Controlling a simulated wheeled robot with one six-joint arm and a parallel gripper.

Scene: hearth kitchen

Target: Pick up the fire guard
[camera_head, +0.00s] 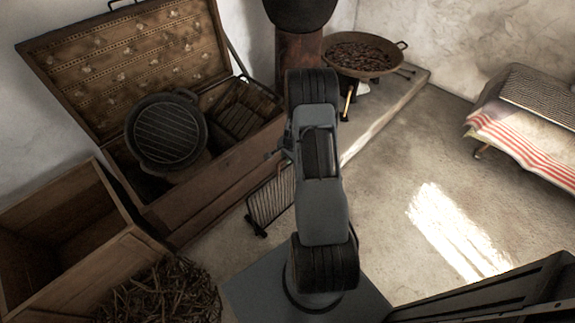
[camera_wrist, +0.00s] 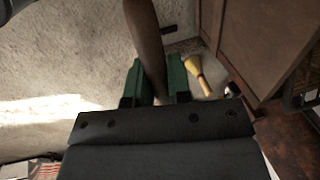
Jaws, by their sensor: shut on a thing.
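The fire guard (camera_head: 268,200) is a dark, upright barred panel with small feet, left of my arm and beside the chest in the head view. Part of it is hidden behind my arm. My gripper (camera_head: 284,150) is at its top, mostly covered by my arm. In the wrist view, my gripper's green fingers (camera_wrist: 161,82) are shut on a brown upright piece, which appears to be the guard (camera_wrist: 148,40) seen nearly edge-on. I cannot tell whether its feet touch the floor.
An open wooden chest (camera_head: 205,170) holding a round grill pan (camera_head: 166,132) stands close left. A wooden crate (camera_head: 85,245) and twigs (camera_head: 165,292) are front left. A pan (camera_head: 360,57) sits on the hearth ledge. Floor on the right (camera_head: 410,160) is clear up to the bed (camera_head: 525,140).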

